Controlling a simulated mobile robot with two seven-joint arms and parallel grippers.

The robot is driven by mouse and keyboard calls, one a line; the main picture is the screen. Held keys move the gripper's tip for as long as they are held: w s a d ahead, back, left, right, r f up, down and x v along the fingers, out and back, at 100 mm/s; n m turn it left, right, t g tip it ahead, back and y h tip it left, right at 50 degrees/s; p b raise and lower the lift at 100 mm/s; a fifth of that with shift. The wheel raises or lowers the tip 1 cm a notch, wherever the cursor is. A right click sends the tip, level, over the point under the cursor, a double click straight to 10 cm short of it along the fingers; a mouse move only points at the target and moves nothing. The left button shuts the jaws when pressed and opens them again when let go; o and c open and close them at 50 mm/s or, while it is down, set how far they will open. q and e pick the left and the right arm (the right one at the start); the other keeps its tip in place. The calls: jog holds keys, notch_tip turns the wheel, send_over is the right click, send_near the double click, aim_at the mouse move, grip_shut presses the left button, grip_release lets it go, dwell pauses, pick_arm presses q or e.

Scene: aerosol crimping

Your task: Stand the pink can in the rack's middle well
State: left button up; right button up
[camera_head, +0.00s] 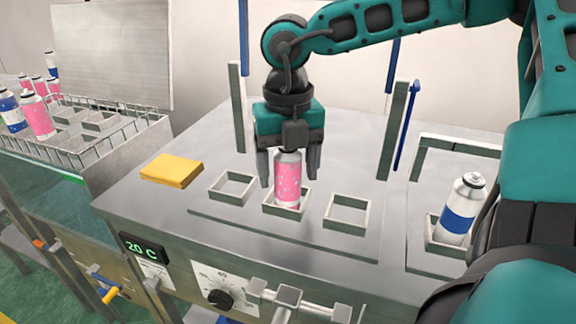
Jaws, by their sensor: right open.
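A pink can (287,182) with a silver top and base stands upright in the middle well (270,208) of a row of three square wells on the metal machine top. The left well (232,188) and the right well (346,214) of that row are empty. My right gripper (288,178) points down over the pink can, with one finger on each side of it. Its jaws are open, and gaps show between the fingers and the can. The can's far side is hidden. My left gripper is not in view.
A blue and white can (459,212) stands in a separate well at the right, close to my arm. A yellow sponge (171,170) lies at the left. A wire-sided crate (95,145) holds several pink and blue cans. Upright posts (237,108) flank the gripper.

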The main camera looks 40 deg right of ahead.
jog(key=shift+r, duration=0.5)
notch_tip(320, 180, up, 10)
jog(key=shift+f+p, duration=0.1)
jog(key=shift+p, duration=0.9)
jog(key=shift+r, duration=0.65)
